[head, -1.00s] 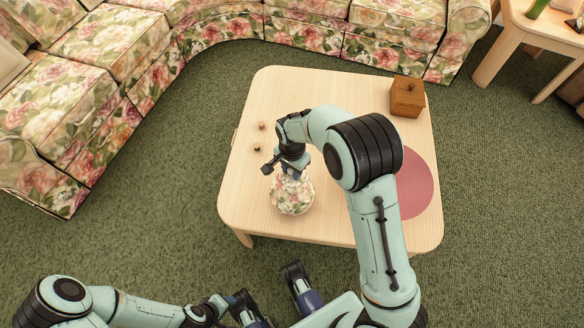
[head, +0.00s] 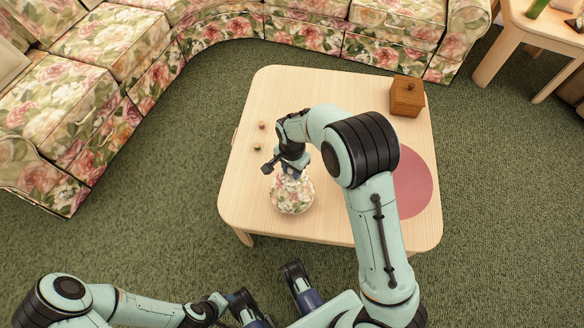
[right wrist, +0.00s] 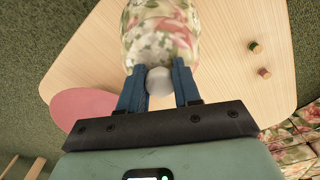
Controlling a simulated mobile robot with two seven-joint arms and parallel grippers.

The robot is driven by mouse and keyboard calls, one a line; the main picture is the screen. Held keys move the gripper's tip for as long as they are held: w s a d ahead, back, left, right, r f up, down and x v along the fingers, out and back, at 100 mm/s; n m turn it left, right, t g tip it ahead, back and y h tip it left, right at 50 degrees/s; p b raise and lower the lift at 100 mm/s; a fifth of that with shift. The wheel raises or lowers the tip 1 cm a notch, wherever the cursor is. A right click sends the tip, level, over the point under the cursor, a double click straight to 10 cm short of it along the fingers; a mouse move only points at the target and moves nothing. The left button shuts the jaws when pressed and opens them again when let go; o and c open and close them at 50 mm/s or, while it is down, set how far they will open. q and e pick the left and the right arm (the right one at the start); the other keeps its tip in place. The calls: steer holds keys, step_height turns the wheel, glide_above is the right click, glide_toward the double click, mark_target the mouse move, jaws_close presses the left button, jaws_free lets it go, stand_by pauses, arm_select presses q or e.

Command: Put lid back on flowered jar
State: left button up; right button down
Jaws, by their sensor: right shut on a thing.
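The flowered jar (head: 291,197) stands upright near the left front of the low wooden table. My right gripper (head: 289,171) is directly above it, pointing down. In the right wrist view, the blue fingers of the right gripper (right wrist: 159,88) are shut on the pale round knob of the lid (right wrist: 158,77). The flowered jar (right wrist: 160,25) lies just beyond the fingertips there. The lid's rim and any gap to the jar are hard to make out. My left gripper (head: 237,304) is low at the bottom, away from the table; its jaws are unclear.
The table (head: 330,90) also bears a brown wooden box with a knob (head: 407,97) at the back right, a round pink mat (head: 412,185) at the right and two small knob-like pieces (head: 262,125) at the left. A flowered sofa (head: 220,30) curves behind.

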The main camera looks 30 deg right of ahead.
steer(key=shift+c, duration=1.1)
jaws_free()
arm_select(q)
steer(key=shift+s, duration=0.1)
arm_select(e)
step_height(320, 180, up, 3)
steer(key=shift+f+p, duration=0.15)
steer(key=shift+p, duration=1.1)
steer(key=shift+r+p, duration=2.05)
steer(key=shift+r, duration=0.15)
arm_select(q)
steer(key=s+d+r+g, duration=0.1)
steer(key=s+r+g, duration=0.1)
steer(key=s+r, duration=0.3)
steer(key=shift+s+d+r+h, duration=0.15)
steer(key=shift+d+r+h, duration=0.15)
steer(key=shift+h, duration=0.1)
arm_select(e)
jaws_close()
